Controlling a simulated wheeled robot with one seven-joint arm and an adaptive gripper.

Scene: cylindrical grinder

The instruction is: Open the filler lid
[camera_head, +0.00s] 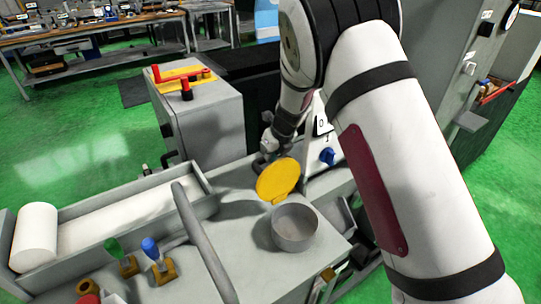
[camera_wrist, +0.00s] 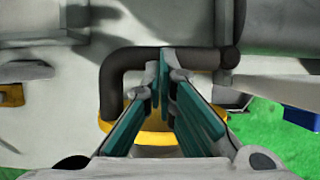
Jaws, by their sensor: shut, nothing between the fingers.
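The filler lid (camera_head: 277,179) is a round yellow disc. It stands raised and steeply tilted at the back edge of the grey round filler neck (camera_head: 295,228), whose open top is uncovered. My gripper (camera_head: 266,153) is just behind the lid, partly hidden by it. In the wrist view my gripper (camera_wrist: 165,70) has its teal-padded fingers together at the tips with nothing between them. A strip of the yellow lid (camera_wrist: 150,138) shows below and behind the fingers there. I cannot tell whether the fingers touch the lid.
A white panel with a blue knob (camera_head: 327,156) stands right of the lid. A grey bar (camera_head: 205,245) and levers with green and blue knobs (camera_head: 150,247) are at the left. A dark bent pipe (camera_wrist: 150,55) runs close beyond my fingertips.

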